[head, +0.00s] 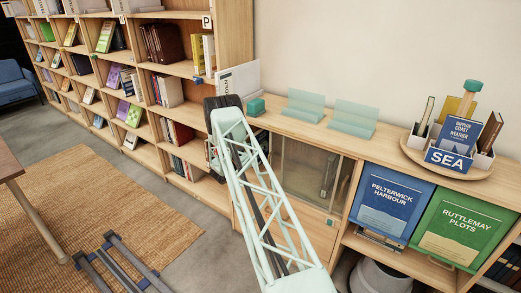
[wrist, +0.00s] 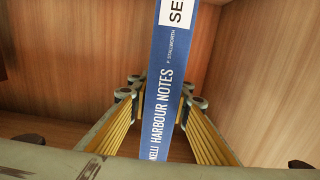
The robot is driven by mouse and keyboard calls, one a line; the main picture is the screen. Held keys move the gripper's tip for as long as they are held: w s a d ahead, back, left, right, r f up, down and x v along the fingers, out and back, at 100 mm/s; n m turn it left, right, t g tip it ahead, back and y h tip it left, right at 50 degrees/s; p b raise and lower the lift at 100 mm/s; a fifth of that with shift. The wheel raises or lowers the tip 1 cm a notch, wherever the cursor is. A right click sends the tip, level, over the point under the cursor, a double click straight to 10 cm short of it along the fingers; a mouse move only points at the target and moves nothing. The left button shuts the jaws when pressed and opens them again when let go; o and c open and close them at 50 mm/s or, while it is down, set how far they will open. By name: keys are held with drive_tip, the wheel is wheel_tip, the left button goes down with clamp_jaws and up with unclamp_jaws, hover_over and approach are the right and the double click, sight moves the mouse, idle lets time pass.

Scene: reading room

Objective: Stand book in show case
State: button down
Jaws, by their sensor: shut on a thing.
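A blue book (wrist: 170,75) with the spine text "Harbour Notes" and a white "SE" label stands between the fingers in the wrist view, leaning slightly in the picture. My gripper (wrist: 161,98) is shut on it, with the ribbed yellow finger pads on both sides. Wooden panels (wrist: 265,75) meet in a corner behind and right of the book. The show case (head: 300,165) is in the head view, in the low cabinet, with a clear front and a dark book (head: 328,178) inside.
On the cabinet top stand a green block (head: 256,107), two pale green stands (head: 305,105) and a round tray (head: 410,147) with books and a "SEA" box. Large blue (head: 392,205) and green (head: 455,228) books face out at right. Full bookshelves (head: 150,60) line the left wall.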

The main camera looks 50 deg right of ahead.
drive_tip(key=shift+f+b, duration=0.3)
drive_tip(key=shift+f, duration=1)
drive_tip(key=c, duration=2.4)
unclamp_jaws()
drive_tip(key=shift+f, duration=0.15)
drive_tip(key=shift+s+a+p, duration=0.1)
drive_tip(key=shift+a+p, duration=1.15)
drive_tip(key=shift+a, duration=4.75)
